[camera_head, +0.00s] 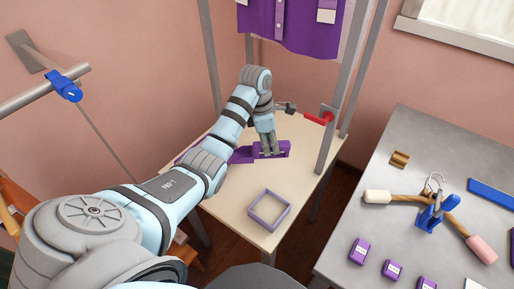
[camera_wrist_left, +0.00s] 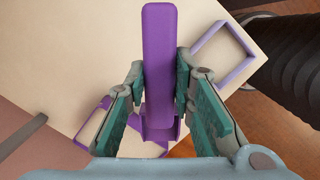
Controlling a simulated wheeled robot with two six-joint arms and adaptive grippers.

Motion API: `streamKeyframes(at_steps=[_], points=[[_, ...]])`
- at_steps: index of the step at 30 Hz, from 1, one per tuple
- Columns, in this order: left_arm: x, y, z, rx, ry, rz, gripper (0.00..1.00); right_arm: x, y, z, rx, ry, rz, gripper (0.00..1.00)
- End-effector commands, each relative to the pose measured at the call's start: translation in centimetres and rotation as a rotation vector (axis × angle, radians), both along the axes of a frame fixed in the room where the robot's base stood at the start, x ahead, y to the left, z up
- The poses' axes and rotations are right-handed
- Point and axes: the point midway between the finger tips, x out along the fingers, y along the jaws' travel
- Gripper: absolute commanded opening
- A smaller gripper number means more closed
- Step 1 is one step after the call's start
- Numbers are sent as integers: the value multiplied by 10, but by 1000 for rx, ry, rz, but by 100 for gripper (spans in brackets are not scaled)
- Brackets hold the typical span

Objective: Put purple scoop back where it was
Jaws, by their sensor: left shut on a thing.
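The purple scoop (camera_wrist_left: 160,55) stands out long and narrow between the two fingers of my left gripper (camera_wrist_left: 160,100) in the left wrist view. The gripper is shut on it. A box-like purple part shows below, between the fingers. In the head view my left gripper (camera_head: 268,143) points down over the small pale table (camera_head: 228,207), with purple pieces (camera_head: 241,155) around its fingertips. I cannot tell whether the scoop touches the tabletop. My right gripper is out of view.
A lavender square frame (camera_head: 270,210) lies on the small table's front part. Another purple outline (camera_wrist_left: 92,125) shows at left in the wrist view. A purple gown (camera_head: 290,25) hangs behind. A grey table (camera_head: 400,160) at right holds a hanger (camera_head: 434,210) and purple boxes (camera_head: 360,251).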

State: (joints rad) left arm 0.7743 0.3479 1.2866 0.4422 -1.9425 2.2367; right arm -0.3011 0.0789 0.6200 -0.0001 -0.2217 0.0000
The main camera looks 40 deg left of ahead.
Motion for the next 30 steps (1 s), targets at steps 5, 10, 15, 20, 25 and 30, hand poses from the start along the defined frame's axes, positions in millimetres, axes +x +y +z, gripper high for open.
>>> streamKeyframes(at_steps=[5,10,15,20,25,30], points=[[-1,37,44,-6,-5,96,0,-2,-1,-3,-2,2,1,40],[1,37,-6,-10,5,104,0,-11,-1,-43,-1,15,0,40],[0,37,-68,-10,9,102,0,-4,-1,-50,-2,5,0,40],[0,38,-104,-9,4,102,0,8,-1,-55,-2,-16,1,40],[-1,37,-133,-10,4,102,0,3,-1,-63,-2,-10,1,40],[-1,37,-153,-8,1,102,0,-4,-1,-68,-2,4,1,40]])
